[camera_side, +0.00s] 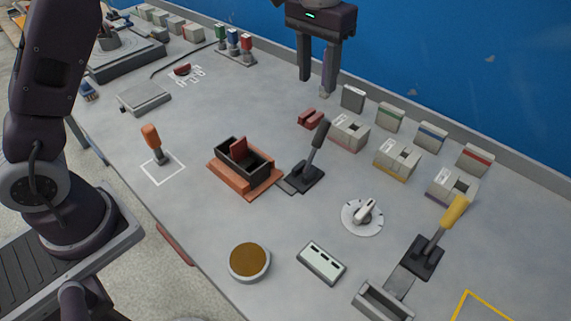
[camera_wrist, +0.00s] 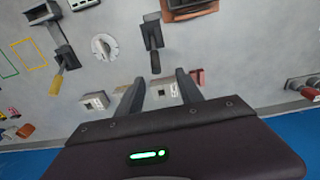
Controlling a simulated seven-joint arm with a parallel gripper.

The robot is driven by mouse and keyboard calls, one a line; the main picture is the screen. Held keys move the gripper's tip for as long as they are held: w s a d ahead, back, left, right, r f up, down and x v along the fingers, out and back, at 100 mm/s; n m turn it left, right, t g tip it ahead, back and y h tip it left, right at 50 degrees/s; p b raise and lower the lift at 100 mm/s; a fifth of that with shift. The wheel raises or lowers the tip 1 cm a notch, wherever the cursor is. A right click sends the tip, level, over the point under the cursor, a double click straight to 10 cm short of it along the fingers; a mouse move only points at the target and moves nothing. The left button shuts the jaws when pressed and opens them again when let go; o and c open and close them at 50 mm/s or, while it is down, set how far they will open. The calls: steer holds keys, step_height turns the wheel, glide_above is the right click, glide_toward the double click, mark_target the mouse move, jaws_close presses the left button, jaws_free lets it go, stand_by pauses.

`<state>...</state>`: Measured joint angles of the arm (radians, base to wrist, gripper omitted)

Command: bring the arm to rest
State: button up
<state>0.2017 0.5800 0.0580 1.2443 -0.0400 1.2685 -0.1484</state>
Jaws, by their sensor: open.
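My gripper (camera_side: 317,75) hangs in the air over the back of the work surface, near the blue wall. Its two fingers point down and stand apart, with nothing between them. In the wrist view my gripper (camera_wrist: 161,85) also shows open, with a small grey box (camera_wrist: 161,91) seen beyond and between the fingers. The grey table (camera_side: 200,225) lies below it. My fingers touch nothing that I can see.
Below my gripper stand a row of grey boxes (camera_side: 397,157), a red block (camera_side: 311,118) and a black-handled lever (camera_side: 312,160). A black open box on an orange base (camera_side: 244,168), a white dial (camera_side: 361,217) and a yellow-handled lever (camera_side: 435,242) stand nearer. The blue wall (camera_side: 440,60) is close behind.

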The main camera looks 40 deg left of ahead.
steer(key=s+a+r+t, duration=0.2)
steer(key=s+a+r, duration=0.2)
steer(key=s+r, duration=0.45)
steer(key=s+a+f+t, duration=0.1)
steer(key=s+a+f, duration=0.1)
steer(key=s, duration=0.8)
steer(key=s+a+f+t, duration=0.2)
steer(key=s, duration=0.9)
steer(key=shift+s, duration=0.3)
